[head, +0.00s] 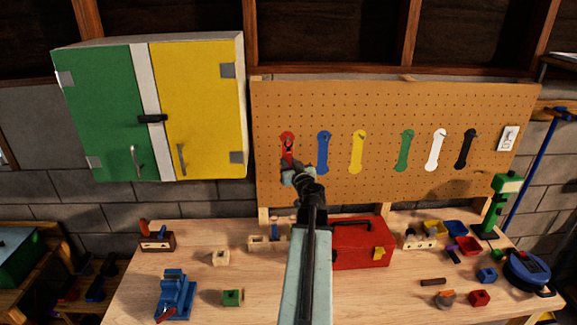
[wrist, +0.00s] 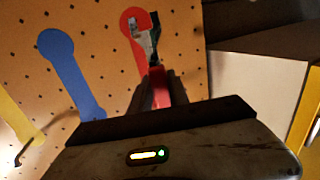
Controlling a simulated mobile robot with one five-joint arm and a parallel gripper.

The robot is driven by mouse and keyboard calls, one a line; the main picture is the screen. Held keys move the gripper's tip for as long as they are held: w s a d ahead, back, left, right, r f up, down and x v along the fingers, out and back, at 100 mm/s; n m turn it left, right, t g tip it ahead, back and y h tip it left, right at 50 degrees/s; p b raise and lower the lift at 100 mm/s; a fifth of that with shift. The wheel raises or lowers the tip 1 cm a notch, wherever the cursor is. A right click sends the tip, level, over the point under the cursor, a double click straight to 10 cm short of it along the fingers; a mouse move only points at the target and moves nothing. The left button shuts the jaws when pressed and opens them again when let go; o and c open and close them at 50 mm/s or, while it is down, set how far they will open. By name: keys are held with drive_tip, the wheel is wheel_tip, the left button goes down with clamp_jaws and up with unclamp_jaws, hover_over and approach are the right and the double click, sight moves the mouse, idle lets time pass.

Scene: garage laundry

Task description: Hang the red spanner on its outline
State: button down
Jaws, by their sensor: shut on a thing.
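The red spanner has a grey open-jaw head (wrist: 145,38) and a red handle (wrist: 161,92). My gripper (wrist: 157,88) is shut on the handle. In the head view my gripper (head: 292,165) is raised in front of the pegboard's left part and hides most of the handle. The red painted outline (head: 287,137) is the leftmost in the row; it also shows in the wrist view (wrist: 131,27). The spanner's head overlaps the round upper end of this outline in both views. I cannot tell whether the spanner touches the board or a peg.
Blue (head: 323,150), yellow (head: 358,150), green (head: 404,150), white (head: 435,150) and black (head: 466,148) outlines continue rightward on the pegboard (head: 380,110). A green-and-yellow cabinet (head: 200,110) stands close on the left. A red toolbox (head: 360,245) sits on the workbench (head: 200,285) below.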

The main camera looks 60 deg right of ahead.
drive_tip(key=shift+w+d+f, duration=0.1)
drive_tip(key=shift+w+d, duration=0.55)
drive_tip(key=shift+d, duration=0.25)
drive_tip(key=shift+w+d+f, duration=0.1)
drive_tip(key=shift+w+d, duration=0.5)
drive_tip(key=shift+d, duration=0.25)
drive_tip(key=shift+w+d+f+b, duration=0.35)
drive_tip(key=shift+d+f+b, duration=0.2)
drive_tip(key=shift+b, duration=0.25)
drive_tip(key=c, duration=1.2)
unclamp_jaws()
drive_tip(key=shift+a, duration=0.1)
drive_tip(key=shift+o, duration=0.2)
drive_tip(key=shift+r, duration=0.1)
